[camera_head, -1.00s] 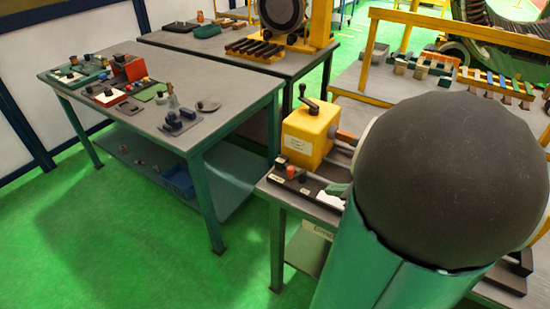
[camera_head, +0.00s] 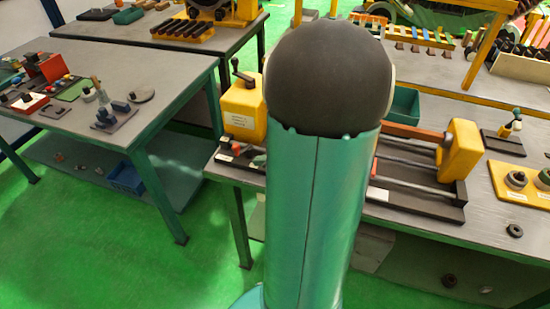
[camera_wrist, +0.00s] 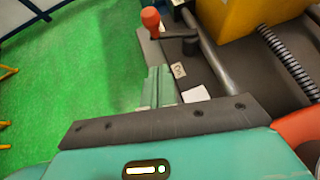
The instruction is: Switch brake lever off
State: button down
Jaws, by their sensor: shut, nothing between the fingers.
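The brake lever (camera_wrist: 152,22) has a red knob on a dark arm and sits at the top of the wrist view, on the winding machine's black base (camera_wrist: 232,112). In the head view its red knob (camera_head: 236,148) shows below the yellow box (camera_head: 243,107), just left of my arm. My gripper (camera_wrist: 158,72) shows as two green fingers pressed together and empty. The fingertips appear below the lever in the wrist picture, apart from it, beside a small label (camera_wrist: 179,70). A second, white label (camera_wrist: 196,93) lies to their right. My arm hides the gripper in the head view.
A metal rod and a dark spring (camera_wrist: 285,62) run along the machine in the wrist view. A yellow end block (camera_head: 460,150) stands right of my arm. A left table (camera_head: 165,75) holds small parts. Green floor (camera_wrist: 70,85) is open at left.

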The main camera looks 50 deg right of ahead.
aim_at(239, 154)
jog(key=shift+w+a+r, duration=0.1)
jog(key=shift+w+r, duration=0.1)
jog(key=shift+w, duration=0.55)
jog(key=shift+w+a+r, duration=0.1)
jog(key=shift+w+r, duration=0.05)
jog(key=shift+w, duration=0.55)
jog(key=shift+w+a+r, duration=0.1)
jog(key=shift+w+r, duration=0.1)
jog(key=shift+w, duration=0.55)
